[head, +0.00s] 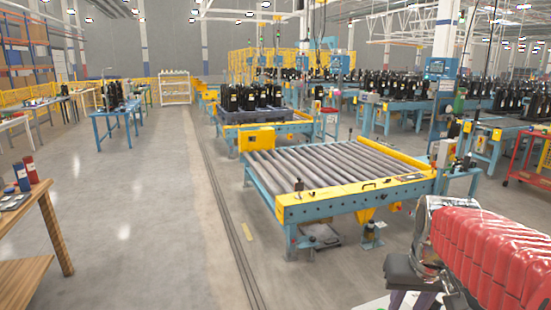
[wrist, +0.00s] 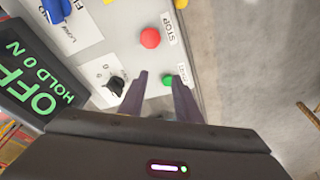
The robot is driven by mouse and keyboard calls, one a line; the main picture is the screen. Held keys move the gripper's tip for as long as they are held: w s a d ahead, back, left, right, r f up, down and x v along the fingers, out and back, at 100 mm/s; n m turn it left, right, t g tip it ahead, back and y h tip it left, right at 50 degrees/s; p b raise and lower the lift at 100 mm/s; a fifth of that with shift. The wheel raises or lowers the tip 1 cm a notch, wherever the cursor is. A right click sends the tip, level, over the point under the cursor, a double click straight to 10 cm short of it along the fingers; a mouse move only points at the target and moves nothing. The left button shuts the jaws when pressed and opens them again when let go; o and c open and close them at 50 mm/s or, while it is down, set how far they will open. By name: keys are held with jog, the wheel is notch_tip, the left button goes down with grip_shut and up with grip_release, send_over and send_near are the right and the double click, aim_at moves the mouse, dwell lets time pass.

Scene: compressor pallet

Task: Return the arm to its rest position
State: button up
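My arm, in a red ribbed cover, comes in from the right of the head view, with my gripper at the bottom edge. In the wrist view my gripper (wrist: 160,78) has its two dark fingers apart, with nothing held between them. The fingers point at a light control panel (wrist: 130,52). A green button (wrist: 168,80) shows near the right fingertip, and a black knob (wrist: 116,86) is left of the left finger. I cannot tell whether a finger touches the panel. A red STOP button (wrist: 150,38) sits beyond the fingertips.
A dark display (wrist: 35,92) with green "OFF" and "HOLD ON" text is left of the panel. A blue switch (wrist: 56,9) is at upper left. In the head view, a roller conveyor (head: 320,166) stands ahead and a wooden table (head: 38,225) at left. Open floor (head: 140,220) lies between them.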

jog(key=s+a+n+t, duration=0.2)
jog(key=s+a, duration=0.7)
jog(key=a, duration=0.1)
jog(key=shift+s+a+f+t+y, duration=0.15)
jog(key=shift+s+f+t+y, duration=0.15)
jog(key=shift+t+y, duration=0.1)
